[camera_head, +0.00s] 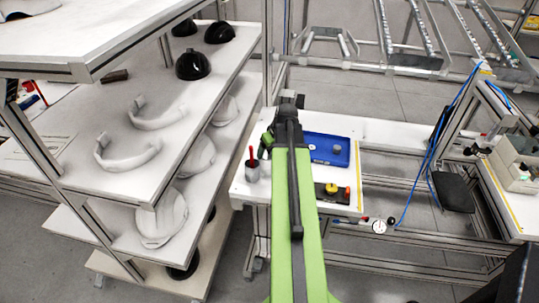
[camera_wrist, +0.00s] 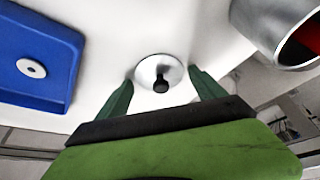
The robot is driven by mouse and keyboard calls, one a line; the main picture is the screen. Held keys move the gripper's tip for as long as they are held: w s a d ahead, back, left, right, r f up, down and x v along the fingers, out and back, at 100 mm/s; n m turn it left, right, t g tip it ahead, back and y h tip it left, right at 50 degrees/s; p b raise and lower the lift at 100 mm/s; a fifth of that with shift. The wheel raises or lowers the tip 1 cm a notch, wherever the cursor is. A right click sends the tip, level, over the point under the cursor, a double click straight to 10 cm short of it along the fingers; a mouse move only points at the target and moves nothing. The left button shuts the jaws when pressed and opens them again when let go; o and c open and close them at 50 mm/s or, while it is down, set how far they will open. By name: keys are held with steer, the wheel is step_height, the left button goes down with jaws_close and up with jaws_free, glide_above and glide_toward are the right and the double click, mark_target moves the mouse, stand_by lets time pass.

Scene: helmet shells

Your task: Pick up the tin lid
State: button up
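The tin lid (camera_wrist: 150,68) is a small shiny round disc with a black knob, lying on the white table in the wrist view. My gripper (camera_wrist: 161,76) is open, its two dark green fingers pointing at the lid, one toward each side of it. The fingertips are close to the rim; I cannot tell whether they touch it. The knob faces my gripper. In the head view my gripper (camera_head: 267,143) shows partly at the end of the green arm over the white table. The lid is hidden there.
A metal cup (camera_head: 252,172) with a red-handled item stands on the table; it also shows in the wrist view (camera_wrist: 262,20). A blue tray (camera_head: 318,143) holds a round piece. A dark block (camera_head: 332,193) has red and yellow knobs. Shelves with helmet shells (camera_head: 193,65) stand left.

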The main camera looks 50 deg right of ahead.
steer(key=c, duration=1)
steer(key=shift+c, duration=0.2)
steer(key=shift+r+p, duration=0.6)
steer(key=shift+r, duration=0.05)
jaws_close()
step_height(320, 180, up, 4)
steer(key=p, duration=0.4)
steer(key=shift+s, duration=0.1)
steer(key=s+d+r+p, duration=0.2)
steer(key=s+p, duration=0.1)
steer(key=s, duration=0.2)
steer(key=s+d+r+p, duration=0.2)
steer(key=s+r, duration=0.1)
steer(key=s, duration=0.2)
steer(key=shift+s+d+r+p, duration=0.25)
steer(key=shift+s+r+p, duration=0.05)
steer(key=shift+r+p, duration=0.1)
